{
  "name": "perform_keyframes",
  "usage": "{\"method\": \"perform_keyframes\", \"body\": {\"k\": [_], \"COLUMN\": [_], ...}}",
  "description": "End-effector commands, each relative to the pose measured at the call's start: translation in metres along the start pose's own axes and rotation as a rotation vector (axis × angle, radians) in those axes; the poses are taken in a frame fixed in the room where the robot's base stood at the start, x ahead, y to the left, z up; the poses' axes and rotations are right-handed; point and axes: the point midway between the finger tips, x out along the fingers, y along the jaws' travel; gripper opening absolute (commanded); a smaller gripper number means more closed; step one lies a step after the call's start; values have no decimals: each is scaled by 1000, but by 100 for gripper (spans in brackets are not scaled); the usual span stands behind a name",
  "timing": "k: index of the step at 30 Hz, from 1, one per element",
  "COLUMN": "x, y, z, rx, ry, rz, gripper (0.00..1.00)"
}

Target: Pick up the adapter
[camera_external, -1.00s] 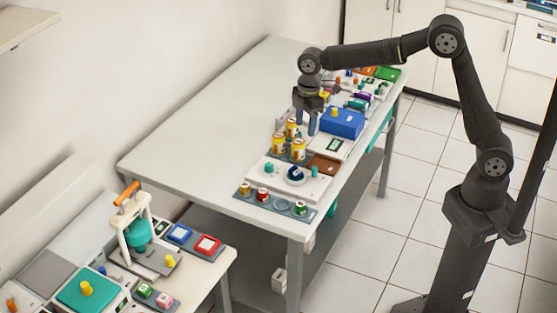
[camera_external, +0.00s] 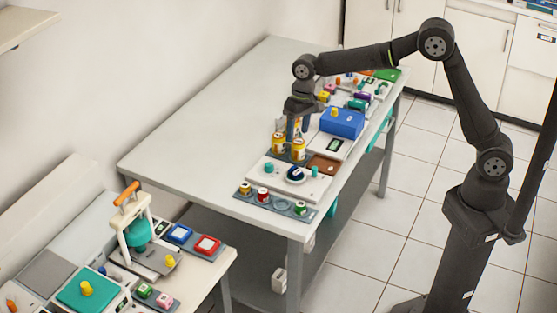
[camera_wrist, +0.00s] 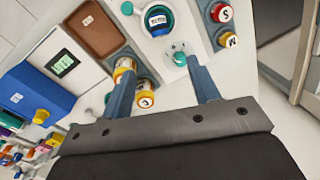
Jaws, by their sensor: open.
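I cannot tell for sure which thing is the adapter. A small teal piece (camera_external: 269,168) stands on the white panel at the table's near end. In the wrist view a teal-topped piece (camera_wrist: 180,58) stands on a pale plate, just past my right fingertip. My gripper (camera_external: 298,127) is open, pointing down behind two yellow-and-white jars (camera_external: 278,144). In the wrist view the gripper (camera_wrist: 160,68) has its fingers spread with nothing held between them. A yellow-lidded jar marked C (camera_wrist: 146,98) is close beside the left finger. My gripper partly hides the area behind the jars.
A round dish (camera_external: 296,174) and a brown tray (camera_external: 323,165) are near the jars. A row of small pots (camera_external: 263,195) lines the near edge. A blue box (camera_external: 341,122) stands to the right. The table's left side (camera_external: 215,130) is clear.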

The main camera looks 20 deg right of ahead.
Motion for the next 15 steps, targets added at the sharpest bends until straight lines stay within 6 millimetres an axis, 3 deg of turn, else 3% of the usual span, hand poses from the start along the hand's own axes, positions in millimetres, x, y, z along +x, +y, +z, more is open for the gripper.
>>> {"method": "perform_keyframes", "body": {"k": [7,15], "x": [56,82], "y": [0,0], "z": [1,0], "rx": [-3,-3], "ry": [-4,0], "rz": [2,0], "gripper": [56,56]}}
